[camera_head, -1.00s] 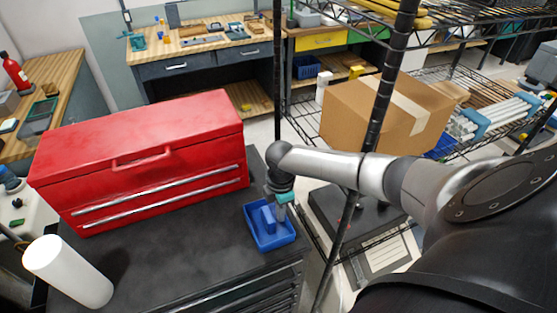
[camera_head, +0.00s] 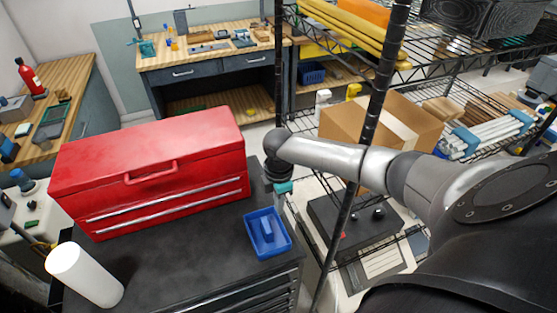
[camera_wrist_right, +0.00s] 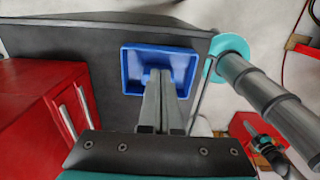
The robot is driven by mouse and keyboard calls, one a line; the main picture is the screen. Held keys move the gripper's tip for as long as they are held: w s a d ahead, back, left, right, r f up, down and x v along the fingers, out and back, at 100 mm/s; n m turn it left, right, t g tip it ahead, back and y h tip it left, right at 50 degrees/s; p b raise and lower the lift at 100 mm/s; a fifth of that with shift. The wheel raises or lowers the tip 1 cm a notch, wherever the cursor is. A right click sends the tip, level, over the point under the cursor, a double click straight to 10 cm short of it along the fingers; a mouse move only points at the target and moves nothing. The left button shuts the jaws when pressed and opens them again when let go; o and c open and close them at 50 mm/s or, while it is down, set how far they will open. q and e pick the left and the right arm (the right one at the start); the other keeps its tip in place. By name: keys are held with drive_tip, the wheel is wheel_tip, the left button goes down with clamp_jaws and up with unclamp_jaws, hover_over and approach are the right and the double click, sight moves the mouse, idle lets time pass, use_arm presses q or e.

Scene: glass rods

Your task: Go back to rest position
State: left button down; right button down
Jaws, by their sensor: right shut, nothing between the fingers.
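My right gripper (camera_head: 292,208) hangs just off the upper right side of a small blue tray (camera_head: 283,252), apart from it in the head view. In the right wrist view the two grey fingers (camera_wrist_right: 163,78) are together, with nothing seen between them; they overlap the lower part of the blue tray (camera_wrist_right: 130,66). The tray sits on the dark cabinet top (camera_head: 190,255) near its right edge and holds a small blue piece (camera_head: 266,228). My left gripper is in neither view.
A red toolbox (camera_head: 150,165) stands left of the tray, and a white cylinder (camera_head: 85,275) stands at the front left. A black rack post (camera_head: 372,120) rises close to my right arm. The shelf behind carries a cardboard box (camera_head: 365,130) and white rods (camera_head: 490,135).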

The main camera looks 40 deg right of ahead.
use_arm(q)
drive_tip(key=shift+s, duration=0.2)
